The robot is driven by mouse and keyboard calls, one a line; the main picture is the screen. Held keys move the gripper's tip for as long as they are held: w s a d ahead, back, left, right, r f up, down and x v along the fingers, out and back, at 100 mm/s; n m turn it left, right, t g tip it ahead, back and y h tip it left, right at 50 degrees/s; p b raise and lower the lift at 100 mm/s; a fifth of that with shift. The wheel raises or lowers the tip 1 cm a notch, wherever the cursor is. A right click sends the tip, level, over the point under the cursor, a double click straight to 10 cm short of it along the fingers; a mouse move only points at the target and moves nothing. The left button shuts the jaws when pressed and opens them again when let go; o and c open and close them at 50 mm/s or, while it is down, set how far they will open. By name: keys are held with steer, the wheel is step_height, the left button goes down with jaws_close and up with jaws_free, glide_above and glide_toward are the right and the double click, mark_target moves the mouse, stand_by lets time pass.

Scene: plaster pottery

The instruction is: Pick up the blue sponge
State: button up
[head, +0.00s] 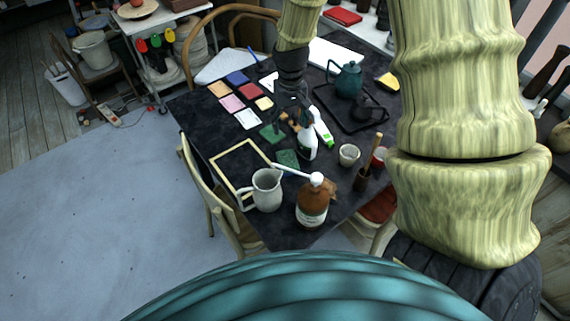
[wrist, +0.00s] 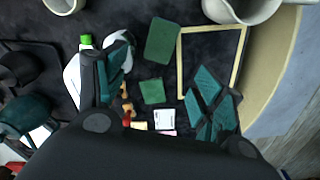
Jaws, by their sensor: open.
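A flat blue square (head: 238,77), which I take for the blue sponge, lies on the dark table (head: 190,103) in the head view, among several coloured squares near the far left edge. I cannot make it out in the wrist view. My gripper (head: 289,118) hangs over the middle of the table, to the right of and nearer than the blue square. In the wrist view its teal fingers (wrist: 160,78) are spread apart with nothing between them. Two green squares, one (wrist: 162,41) larger and one (wrist: 153,92) smaller, lie below on the table.
A white spray bottle (head: 307,146) stands close to my gripper. A pitcher (head: 267,190), a brown bottle (head: 313,205) and an empty frame (head: 240,158) are at the near side. A teal teapot (head: 347,80) stands on a black tray behind right.

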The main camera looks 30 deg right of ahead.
steer(key=b, duration=0.7)
glide_above(288, 160)
step_height(288, 160, down, 8)
steer(key=f, duration=0.1)
steer(key=shift+w+f+p, duration=0.1)
steer(key=shift+f+p, duration=1.15)
steer(key=shift+f, duration=3.9)
steer(key=shift+c, duration=0.2)
steer(key=c, duration=0.4)
steer(key=shift+c, duration=0.2)
steer(key=shift+r, duration=0.2)
step_height(288, 160, up, 18)
steer(key=b, duration=0.3)
steer(key=shift+f, duration=0.15)
steer(key=shift+o, duration=0.5)
